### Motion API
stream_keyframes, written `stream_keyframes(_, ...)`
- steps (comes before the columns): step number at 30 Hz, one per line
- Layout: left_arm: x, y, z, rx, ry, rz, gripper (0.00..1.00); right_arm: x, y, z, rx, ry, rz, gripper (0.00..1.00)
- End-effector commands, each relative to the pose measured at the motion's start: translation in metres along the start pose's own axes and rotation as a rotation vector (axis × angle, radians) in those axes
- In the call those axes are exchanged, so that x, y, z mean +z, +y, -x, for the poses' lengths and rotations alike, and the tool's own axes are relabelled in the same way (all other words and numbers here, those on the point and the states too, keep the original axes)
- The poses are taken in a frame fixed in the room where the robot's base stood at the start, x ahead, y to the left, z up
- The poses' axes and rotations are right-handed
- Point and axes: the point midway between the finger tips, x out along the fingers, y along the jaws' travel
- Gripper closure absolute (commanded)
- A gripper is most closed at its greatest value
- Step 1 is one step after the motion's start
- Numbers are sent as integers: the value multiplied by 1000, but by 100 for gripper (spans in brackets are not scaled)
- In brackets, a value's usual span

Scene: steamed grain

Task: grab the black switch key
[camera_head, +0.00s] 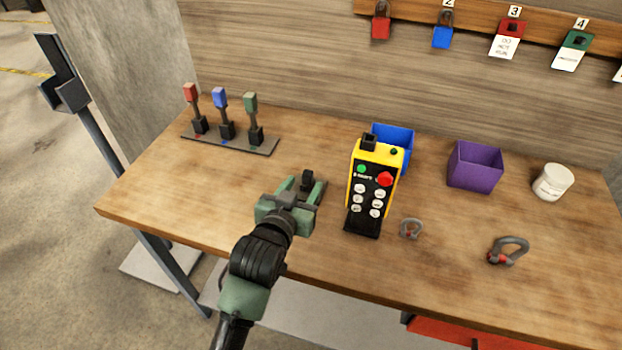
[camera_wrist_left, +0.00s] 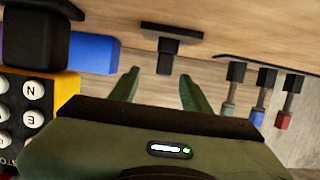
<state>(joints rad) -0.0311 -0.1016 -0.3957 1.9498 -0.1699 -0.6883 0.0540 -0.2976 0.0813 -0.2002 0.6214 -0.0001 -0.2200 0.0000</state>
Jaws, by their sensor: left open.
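The black switch key (camera_head: 307,177) is a small dark piece above the wooden table, left of the yellow remote. My left gripper (camera_head: 298,190) is open, and its green fingers are close to the key in the head view. In the left wrist view the key (camera_wrist_left: 166,52) stands out from a dark base, just beyond and between the open fingertips (camera_wrist_left: 159,76). It appears apart from the fingers. Part of its base is hidden by my gripper in the head view. My right gripper is not in view.
A yellow remote (camera_head: 392,160) stands right of my gripper, with a blue bin (camera_head: 400,135) behind it. Three coloured levers on a plate (camera_head: 230,140) stand at the left. A purple bin (camera_head: 475,168), a white jar (camera_head: 552,182) and two shackles are to the right.

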Motion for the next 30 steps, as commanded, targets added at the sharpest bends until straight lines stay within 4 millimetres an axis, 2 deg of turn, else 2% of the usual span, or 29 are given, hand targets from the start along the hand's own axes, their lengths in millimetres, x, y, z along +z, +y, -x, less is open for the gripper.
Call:
stream_keyframes(1,8,0,-3,0,1,0,53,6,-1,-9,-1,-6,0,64)
stream_keyframes(3,12,0,-7,0,2,0,53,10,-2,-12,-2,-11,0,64)
stream_keyframes(14,8,-3,-40,-1,0,-1,53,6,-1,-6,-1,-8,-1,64)
stream_keyframes(21,6,-6,-73,0,0,0,53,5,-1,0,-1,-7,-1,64)
stream_keyframes(30,7,-6,-82,0,1,0,53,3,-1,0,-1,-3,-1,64)
